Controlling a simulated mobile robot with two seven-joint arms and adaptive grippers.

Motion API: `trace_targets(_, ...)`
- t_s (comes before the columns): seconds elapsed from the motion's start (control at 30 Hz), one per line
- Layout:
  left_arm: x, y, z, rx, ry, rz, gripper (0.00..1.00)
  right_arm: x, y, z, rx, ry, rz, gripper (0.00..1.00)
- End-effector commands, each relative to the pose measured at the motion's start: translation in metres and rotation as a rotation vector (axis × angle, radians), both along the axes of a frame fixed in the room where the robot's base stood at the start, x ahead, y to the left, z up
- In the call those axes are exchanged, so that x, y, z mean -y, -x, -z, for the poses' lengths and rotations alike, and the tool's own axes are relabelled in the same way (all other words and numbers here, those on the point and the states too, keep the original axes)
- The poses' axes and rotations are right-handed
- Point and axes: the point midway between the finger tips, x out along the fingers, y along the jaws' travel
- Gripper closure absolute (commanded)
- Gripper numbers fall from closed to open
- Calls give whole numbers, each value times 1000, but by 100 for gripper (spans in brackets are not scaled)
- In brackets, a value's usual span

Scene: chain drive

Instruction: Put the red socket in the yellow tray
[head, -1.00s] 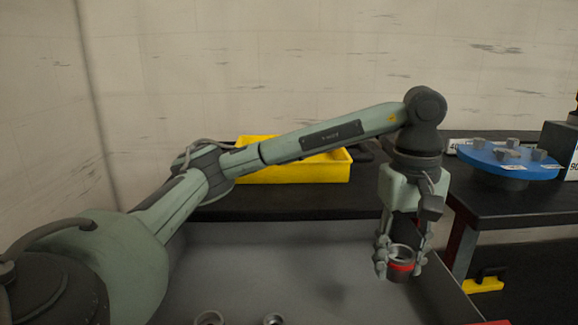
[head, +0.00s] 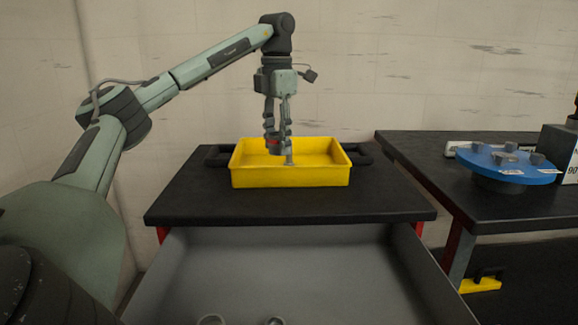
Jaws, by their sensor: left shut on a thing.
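The red socket (head: 274,147), a dark ring with a red band, is in my left gripper (head: 278,145), which is shut on it. The fingers point down and partly hide the socket. The yellow tray (head: 290,177) stands on the black top of the cabinet. My left gripper and the socket are over the tray's opening. I cannot tell how high the socket is above the tray floor. My right gripper is not in view.
The grey drawer (head: 290,270) below is pulled open, with two metal sockets (head: 212,320) (head: 276,321) at its near end. A black table at the right bears a blue round plate (head: 507,165) with several grey pieces. The black top (head: 385,200) beside the tray is clear.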

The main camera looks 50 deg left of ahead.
Motion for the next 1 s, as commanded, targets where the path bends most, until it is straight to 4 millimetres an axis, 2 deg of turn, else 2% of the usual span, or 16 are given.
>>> trace_targets(0.03,-25,11,-6,6,6,-175,95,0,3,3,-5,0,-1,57)
trace_targets(0.1,-52,26,-9,8,11,-399,95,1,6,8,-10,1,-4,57)
trace_targets(0.2,-83,45,-10,8,16,-661,95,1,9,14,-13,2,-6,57)
trace_targets(0.33,-107,62,-9,5,20,-885,95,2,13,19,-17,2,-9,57)
trace_targets(0.43,-115,68,-8,3,22,-968,95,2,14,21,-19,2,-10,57)
trace_targets(0.57,-116,62,-3,1,17,-994,95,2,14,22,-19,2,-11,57)
trace_targets(0.77,-111,43,11,-3,19,-990,95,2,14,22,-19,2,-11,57)
trace_targets(1.0,-102,3,35,-3,23,-987,95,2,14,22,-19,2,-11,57)
